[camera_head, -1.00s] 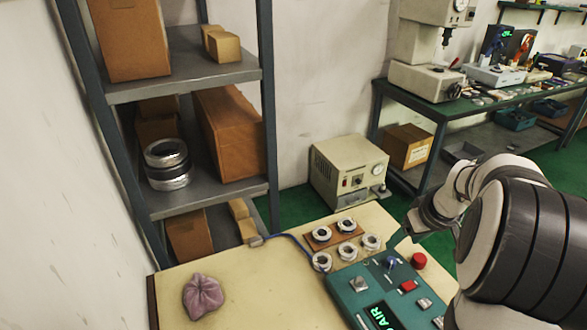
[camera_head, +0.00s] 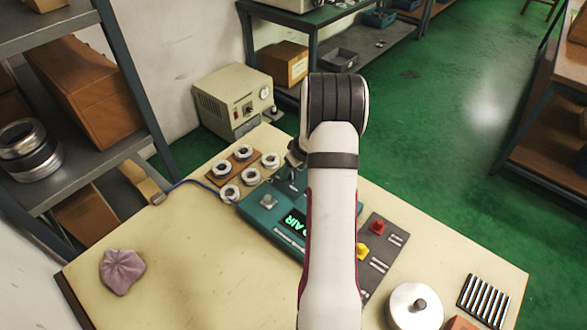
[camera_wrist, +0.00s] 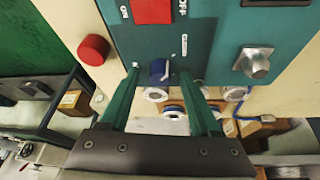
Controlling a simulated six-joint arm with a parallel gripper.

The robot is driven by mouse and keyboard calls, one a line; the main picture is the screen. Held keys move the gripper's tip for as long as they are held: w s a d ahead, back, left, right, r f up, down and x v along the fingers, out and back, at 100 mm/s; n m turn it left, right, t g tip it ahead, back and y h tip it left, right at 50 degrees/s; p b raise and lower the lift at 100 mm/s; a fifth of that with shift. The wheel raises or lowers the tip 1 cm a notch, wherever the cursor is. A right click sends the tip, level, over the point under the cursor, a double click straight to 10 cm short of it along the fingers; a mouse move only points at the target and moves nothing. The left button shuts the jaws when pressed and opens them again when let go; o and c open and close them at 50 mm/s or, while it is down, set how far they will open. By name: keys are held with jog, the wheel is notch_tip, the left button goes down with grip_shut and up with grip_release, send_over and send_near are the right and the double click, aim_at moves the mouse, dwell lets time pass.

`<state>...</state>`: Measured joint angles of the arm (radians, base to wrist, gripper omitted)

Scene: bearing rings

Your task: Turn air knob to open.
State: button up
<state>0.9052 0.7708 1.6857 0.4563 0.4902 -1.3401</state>
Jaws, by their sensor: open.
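The blue air knob (camera_wrist: 158,72) sits on a teal control panel (camera_wrist: 215,30) in the wrist view. My gripper (camera_wrist: 160,73) is open, with one green finger on each side of the knob. Clear gaps show between the knob and both fingers, and I cannot tell how high the tips are above the panel. In the head view the panel (camera_head: 258,216) shows a lit green "AIR" display (camera_head: 294,219). My gripper (camera_head: 297,158) is over its far end there, and my arm hides the knob and the panel's right part.
In the wrist view a red round button (camera_wrist: 93,49) is left of the knob and a metal knob (camera_wrist: 255,62) is right. Several bearing rings (camera_head: 245,152) lie beyond the panel. A purple cloth (camera_head: 122,270) lies at left on the table; its middle left is clear.

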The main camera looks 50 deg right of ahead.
jog(key=shift+f, duration=0.1)
grip_shut()
jog(key=shift+m, duration=0.4)
jog(key=m+h, duration=0.1)
jog(key=m, duration=0.2)
jog(key=shift+w+a+m+g+h, duration=0.15)
jog(key=shift+m+g+h, duration=0.25)
jog(key=m, duration=0.2)
jog(key=m+g+h, duration=0.1)
jog(key=m, duration=0.1)
jog(key=shift+w+a+m, duration=0.1)
jog(key=shift+w+m, duration=0.05)
jog(key=shift+m, duration=0.15)
jog(key=m+g, duration=0.1)
jog(key=m, duration=0.1)
jog(key=m+g, duration=0.1)
jog(key=m, duration=0.1)
jog(key=shift+w+h, duration=0.15)
jog(key=shift+h, duration=0.15)
jog(key=shift+w+m+g, duration=0.1)
jog(key=shift+m+g, duration=0.8)
jog(key=shift+m, duration=1.6)
